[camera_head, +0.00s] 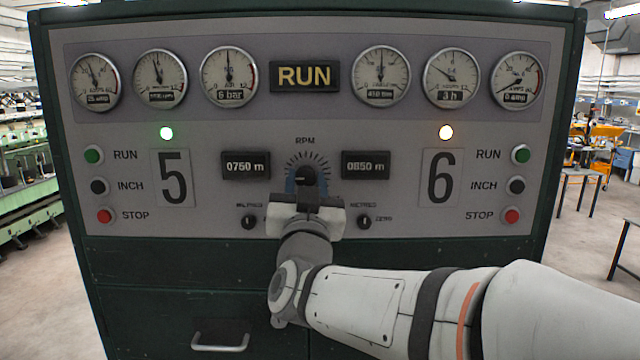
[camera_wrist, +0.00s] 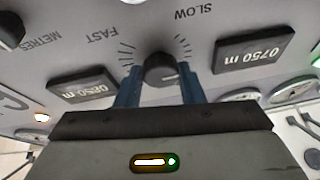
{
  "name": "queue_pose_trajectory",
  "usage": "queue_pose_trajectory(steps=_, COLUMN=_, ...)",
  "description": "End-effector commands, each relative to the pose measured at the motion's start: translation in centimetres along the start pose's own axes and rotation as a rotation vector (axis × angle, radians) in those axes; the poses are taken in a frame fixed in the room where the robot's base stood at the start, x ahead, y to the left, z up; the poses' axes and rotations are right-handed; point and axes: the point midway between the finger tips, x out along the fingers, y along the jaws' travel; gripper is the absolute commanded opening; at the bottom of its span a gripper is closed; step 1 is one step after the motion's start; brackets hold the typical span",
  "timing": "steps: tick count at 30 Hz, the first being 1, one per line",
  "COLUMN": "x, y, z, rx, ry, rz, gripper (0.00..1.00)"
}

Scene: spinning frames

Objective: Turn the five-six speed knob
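The dark round speed knob (camera_head: 306,175) sits under the RPM label, between the 0750 m and 0850 m displays, with a tick scale around it. In the upside-down wrist view the knob (camera_wrist: 160,70) carries a pale mark toward the side of the 0750 m display. My gripper (camera_head: 306,183) faces the panel with its two blue fingers on either side of the knob. The fingers also show in the wrist view (camera_wrist: 160,84), with what looks like a thin gap to the knob on each side. The knob's lower part is hidden in the head view.
Two small selector knobs flank my gripper, one left (camera_head: 249,221) and one right (camera_head: 364,222). Run, inch and stop buttons stand at both panel sides. Gauges and a RUN sign (camera_head: 305,76) are above. A drawer handle (camera_head: 219,342) is below.

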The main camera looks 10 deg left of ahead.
Motion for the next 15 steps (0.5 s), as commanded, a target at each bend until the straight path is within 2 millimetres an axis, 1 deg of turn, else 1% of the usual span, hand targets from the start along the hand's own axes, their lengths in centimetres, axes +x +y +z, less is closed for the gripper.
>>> queue_pose_trajectory(steps=1, x=-0.01, y=0.00, z=-0.01, rx=0.000, ry=0.000, rz=0.000, gripper=0.30)
queue_pose_trajectory(steps=8, x=-0.02, y=-0.01, z=0.00, rx=0.000, ry=0.000, rz=0.000, gripper=0.11)
queue_pose_trajectory(steps=15, x=-0.16, y=-0.03, z=0.35, rx=0.028, ry=0.004, rz=0.011, gripper=0.11)
